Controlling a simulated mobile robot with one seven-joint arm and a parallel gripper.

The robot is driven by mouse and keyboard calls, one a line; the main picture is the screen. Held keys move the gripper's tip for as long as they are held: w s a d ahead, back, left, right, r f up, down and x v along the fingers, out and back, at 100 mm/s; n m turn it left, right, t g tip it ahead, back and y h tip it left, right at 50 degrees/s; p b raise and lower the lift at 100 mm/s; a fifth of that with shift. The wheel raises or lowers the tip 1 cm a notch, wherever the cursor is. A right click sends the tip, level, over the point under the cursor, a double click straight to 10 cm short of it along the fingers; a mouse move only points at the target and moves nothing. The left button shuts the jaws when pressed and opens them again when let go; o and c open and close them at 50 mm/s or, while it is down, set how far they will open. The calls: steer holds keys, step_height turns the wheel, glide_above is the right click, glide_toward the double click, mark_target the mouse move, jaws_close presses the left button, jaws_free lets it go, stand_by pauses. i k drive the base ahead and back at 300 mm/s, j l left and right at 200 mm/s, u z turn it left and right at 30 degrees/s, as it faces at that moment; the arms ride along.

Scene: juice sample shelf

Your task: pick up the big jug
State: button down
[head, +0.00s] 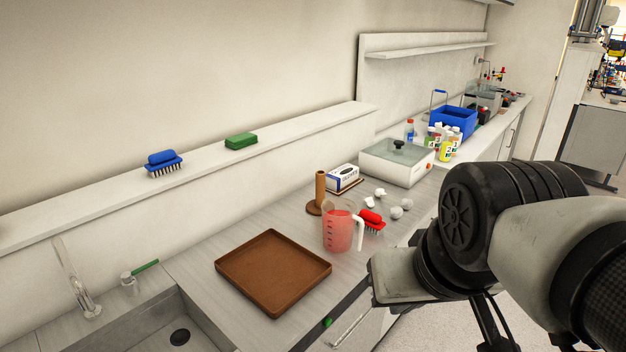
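The big jug (338,230) is a clear measuring jug with red liquid in it. It stands upright on the grey counter, right of the brown tray, with its white handle towards the right. My arm fills the right side of the head view, in front of the counter and apart from the jug. Dark, finger-like parts of my gripper (490,322) show below the arm at the bottom edge. They are partly hidden and cut off, so I cannot tell whether the gripper is open. Nothing is seen holding the jug.
A brown tray (273,271) lies left of the jug. A red brush (371,219) sits close on its right, with small white items beyond. A brown holder (320,193) and a white box (342,177) stand behind. A sink (172,325) is at lower left.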

mark_target(339, 216)
steer(key=i+l+u, duration=0.1)
steer(key=u, duration=0.35)
steer(key=l+u, duration=0.15)
steer(key=u, duration=0.25)
steer(key=i+l+u, duration=0.2)
steer(key=l, duration=0.15)
steer(key=l+u, duration=0.15)
steer(key=l, duration=0.2)
steer(key=i+l+u, duration=0.2)
steer(key=l, duration=0.85)
steer(key=i+l+u, duration=0.1)
steer(key=l, duration=0.65)
